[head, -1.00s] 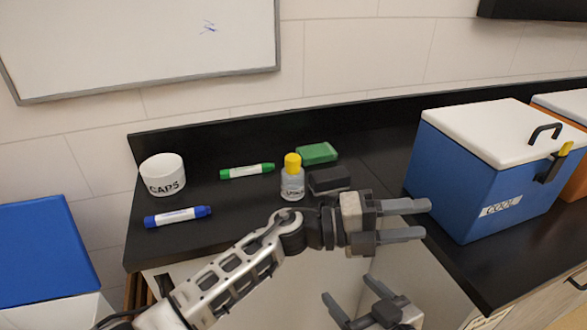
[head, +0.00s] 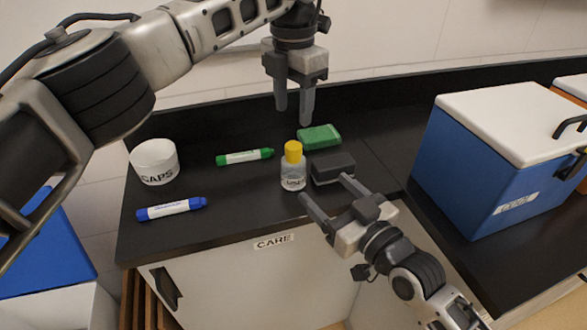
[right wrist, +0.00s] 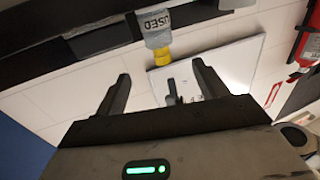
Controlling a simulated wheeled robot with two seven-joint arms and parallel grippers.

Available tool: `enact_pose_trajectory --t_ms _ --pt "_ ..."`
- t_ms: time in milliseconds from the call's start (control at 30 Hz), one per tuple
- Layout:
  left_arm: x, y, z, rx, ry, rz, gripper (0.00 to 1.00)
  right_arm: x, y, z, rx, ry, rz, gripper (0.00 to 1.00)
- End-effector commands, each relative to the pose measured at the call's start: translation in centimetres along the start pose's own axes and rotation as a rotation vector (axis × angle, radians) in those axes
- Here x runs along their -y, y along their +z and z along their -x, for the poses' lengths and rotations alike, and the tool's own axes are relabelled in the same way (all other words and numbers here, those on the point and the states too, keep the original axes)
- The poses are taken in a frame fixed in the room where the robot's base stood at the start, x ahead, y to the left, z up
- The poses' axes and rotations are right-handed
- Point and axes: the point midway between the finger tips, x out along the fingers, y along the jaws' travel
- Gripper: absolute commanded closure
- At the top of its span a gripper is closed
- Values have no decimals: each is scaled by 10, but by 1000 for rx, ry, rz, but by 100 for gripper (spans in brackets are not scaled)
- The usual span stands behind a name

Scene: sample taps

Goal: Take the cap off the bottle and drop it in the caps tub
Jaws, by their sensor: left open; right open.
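The bottle (head: 293,176) is clear with a label and stands upright on the black counter. Its yellow cap (head: 293,151) is on it. In the right wrist view the bottle (right wrist: 155,28) appears upside down, its label reading "USED", with the yellow cap (right wrist: 162,57) between and beyond the fingers. The white caps tub (head: 155,168), marked "CAPS", stands at the counter's left end. My left gripper (head: 294,115) is open and empty, pointing down above and behind the bottle cap. My right gripper (head: 324,186) is open and empty, its fingers pointing toward the bottle from the front right, not touching it.
A green block (head: 319,137) and a dark block (head: 333,168) lie right of the bottle. A blue cooler (head: 500,165) with a white lid stands at right.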

Motion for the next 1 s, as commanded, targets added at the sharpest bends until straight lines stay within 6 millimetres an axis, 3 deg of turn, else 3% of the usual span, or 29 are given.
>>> enact_pose_trajectory --t_ms 300,500,700,1000 --pt "0 0 0 2 -3 -1 51 1 -1 -66 -1 -1 0 28" --pt "1 0 0 2 -3 -1 51 0 -1 -98 0 -1 0 28" --pt "1 0 0 2 -3 -1 51 1 0 -115 1 -1 0 28" --pt "1 0 0 2 -3 -1 51 1 0 -118 0 -1 0 28"
